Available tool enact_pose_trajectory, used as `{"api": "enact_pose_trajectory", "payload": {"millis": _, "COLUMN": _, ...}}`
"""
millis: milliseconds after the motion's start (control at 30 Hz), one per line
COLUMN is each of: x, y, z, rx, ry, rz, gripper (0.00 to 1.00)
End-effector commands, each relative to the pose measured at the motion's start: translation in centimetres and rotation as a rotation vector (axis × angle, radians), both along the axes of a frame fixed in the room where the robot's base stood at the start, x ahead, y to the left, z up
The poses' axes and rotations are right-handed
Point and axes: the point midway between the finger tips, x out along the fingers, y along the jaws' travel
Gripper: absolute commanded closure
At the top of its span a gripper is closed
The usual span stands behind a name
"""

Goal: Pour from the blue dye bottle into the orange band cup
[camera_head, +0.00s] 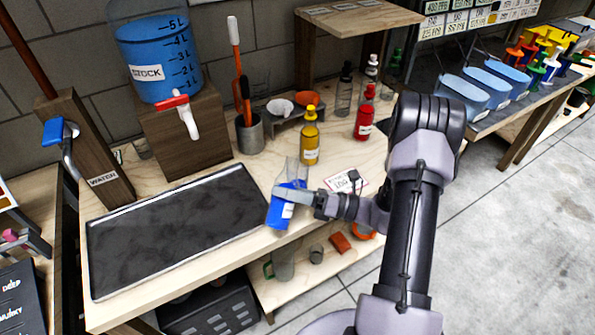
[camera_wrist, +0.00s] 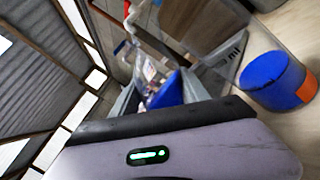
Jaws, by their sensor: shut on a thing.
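My gripper (camera_head: 292,195) is shut on the blue dye bottle (camera_head: 279,214), which has a pale label and leans over the front of the table. In the wrist view a blue part of the bottle (camera_wrist: 166,91) shows between the jaws, but its mouth is not clear. The orange band cup (camera_wrist: 278,80) is clear, with blue liquid in its bottom and an orange patch low on its side. In the head view the clear cup (camera_head: 292,170) stands just behind the bottle and jaws, which partly hide it. I cannot tell whether liquid is flowing.
A yellow bottle (camera_head: 310,136) stands behind the cup, and a red bottle (camera_head: 364,115) is farther right. A white card (camera_head: 343,184) lies right of the cup. A dark tray (camera_head: 175,228) fills the left of the table. The blue stock tank (camera_head: 157,60) stands behind it.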

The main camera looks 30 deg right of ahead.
Motion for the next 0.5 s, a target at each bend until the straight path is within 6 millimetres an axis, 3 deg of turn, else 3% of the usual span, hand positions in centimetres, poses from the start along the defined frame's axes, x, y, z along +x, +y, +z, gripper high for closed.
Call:
{"api": "enact_pose_trajectory", "payload": {"millis": 100, "x": 0.1, "y": -0.1, "z": 3.3, "rx": -0.054, "ry": -0.049, "rz": -0.001, "gripper": 1.00}}
{"api": "enact_pose_trajectory", "payload": {"millis": 200, "x": 0.1, "y": -0.2, "z": 5.3, "rx": -0.104, "ry": -0.093, "rz": 0.000, "gripper": 1.00}}
{"api": "enact_pose_trajectory", "payload": {"millis": 300, "x": -0.1, "y": 0.1, "z": 1.6, "rx": -0.154, "ry": -0.137, "rz": 0.000, "gripper": 1.00}}
{"api": "enact_pose_trajectory", "payload": {"millis": 400, "x": -0.3, "y": 0.3, "z": -0.3, "rx": -0.204, "ry": -0.181, "rz": 0.000, "gripper": 1.00}}
{"api": "enact_pose_trajectory", "payload": {"millis": 500, "x": -0.7, "y": 0.7, "z": 0.4, "rx": -0.343, "ry": -0.305, "rz": 0.000, "gripper": 1.00}}
